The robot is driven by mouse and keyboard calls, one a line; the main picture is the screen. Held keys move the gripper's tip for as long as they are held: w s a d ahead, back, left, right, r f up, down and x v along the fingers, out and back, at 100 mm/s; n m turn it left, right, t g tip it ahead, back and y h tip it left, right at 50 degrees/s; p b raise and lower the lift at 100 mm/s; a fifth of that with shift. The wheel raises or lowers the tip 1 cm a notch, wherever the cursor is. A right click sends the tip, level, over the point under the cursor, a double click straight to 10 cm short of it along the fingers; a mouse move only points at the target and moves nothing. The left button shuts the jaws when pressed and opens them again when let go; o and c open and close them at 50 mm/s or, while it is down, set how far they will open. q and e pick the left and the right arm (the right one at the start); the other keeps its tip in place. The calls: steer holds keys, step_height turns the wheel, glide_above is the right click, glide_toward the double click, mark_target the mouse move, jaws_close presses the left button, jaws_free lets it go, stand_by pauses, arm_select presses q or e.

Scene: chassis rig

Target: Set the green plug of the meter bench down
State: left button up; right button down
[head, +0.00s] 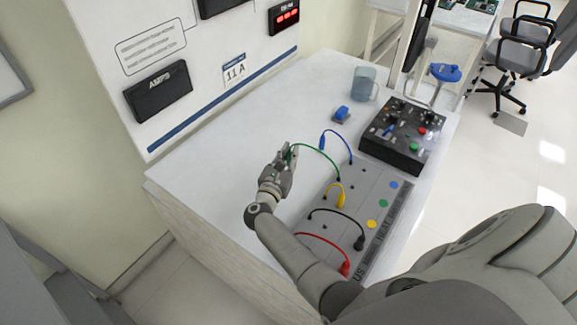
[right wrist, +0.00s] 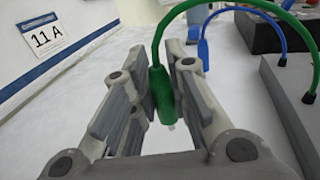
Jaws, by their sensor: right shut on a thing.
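My right gripper (head: 286,154) is shut on the green plug (right wrist: 162,96), which hangs between the fingers with its tip pointing down over the white bench top. How far the tip is above the bench top, I cannot tell. The plug's green cable (head: 318,151) arches to the grey meter panel (head: 335,207) and stays attached there. In the head view the fingers mostly hide the plug. My left gripper is not in view.
Blue (head: 322,142), yellow (head: 340,200), black (head: 359,243) and red (head: 345,268) plugs have cables on the panel. A black control box (head: 395,150), blue block (head: 341,115) and mug (head: 363,84) stand behind. Bare white bench top (head: 235,145) lies left of the gripper, towards the wall board.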

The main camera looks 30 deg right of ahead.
mark_target(288, 163)
step_height(288, 163, down, 3)
steer(key=shift+w+r+b, duration=0.1)
steer(key=shift+w+b, duration=0.05)
steer(key=shift+b, duration=0.45)
steer(key=shift+f, duration=0.35)
steer(key=shift+a, duration=0.1)
steer(key=shift+f+b, duration=0.2)
steer(key=shift+b, duration=0.1)
steer(key=c, duration=1.4)
jaws_free()
steer(key=shift+r, duration=0.1)
